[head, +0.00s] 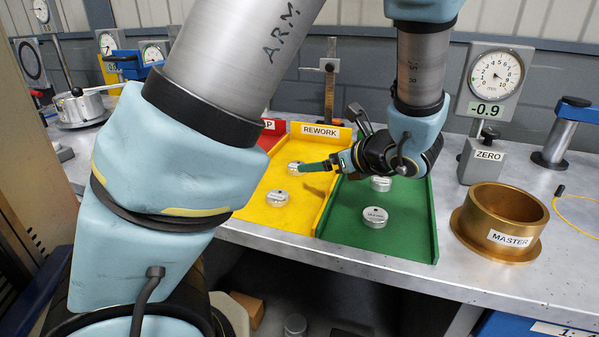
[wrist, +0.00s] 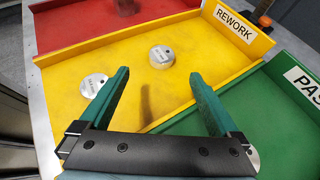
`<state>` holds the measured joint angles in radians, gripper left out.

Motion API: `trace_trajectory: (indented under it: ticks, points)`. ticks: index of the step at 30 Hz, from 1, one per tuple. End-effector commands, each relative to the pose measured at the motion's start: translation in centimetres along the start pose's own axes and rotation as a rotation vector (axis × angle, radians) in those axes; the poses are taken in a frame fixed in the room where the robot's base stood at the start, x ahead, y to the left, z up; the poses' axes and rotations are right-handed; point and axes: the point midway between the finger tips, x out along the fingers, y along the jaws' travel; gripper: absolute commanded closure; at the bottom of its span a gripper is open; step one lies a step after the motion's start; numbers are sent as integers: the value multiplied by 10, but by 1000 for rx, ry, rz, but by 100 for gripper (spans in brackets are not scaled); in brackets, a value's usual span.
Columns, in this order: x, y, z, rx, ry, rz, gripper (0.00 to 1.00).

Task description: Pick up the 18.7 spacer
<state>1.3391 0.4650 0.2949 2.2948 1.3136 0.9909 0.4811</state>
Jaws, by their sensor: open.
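Several round silver spacers lie in the trays; their labels are too small to read, so I cannot tell which is 18.7. In the yellow REWORK tray (head: 263,221) lie one spacer (head: 277,198) nearer the front and another (head: 295,168) farther back. In the wrist view one of the yellow tray's spacers (wrist: 161,57) sits ahead, between the lines of my fingers, and the other (wrist: 93,87) is beside the left finger. My gripper (wrist: 159,74) is open and empty, above the yellow tray. The green tray (head: 413,238) holds a front spacer (head: 375,216) and one behind (head: 381,183).
A red tray (wrist: 75,28) adjoins the yellow one. Low walls divide the trays. A brass MASTER ring (head: 500,222) and a dial gauge (head: 496,76) reading -0.9 stand on the right. The bench front edge is clear.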

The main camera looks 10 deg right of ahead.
Motion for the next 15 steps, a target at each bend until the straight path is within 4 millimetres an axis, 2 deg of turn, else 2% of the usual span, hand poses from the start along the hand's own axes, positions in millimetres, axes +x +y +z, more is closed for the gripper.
trace_trajectory:
  ticks: [6, 15]
  points:
    - [35, 1, 1, 0, 0, 5, 3]
    - [59, 0, 1, 1, 1, 6, 3]
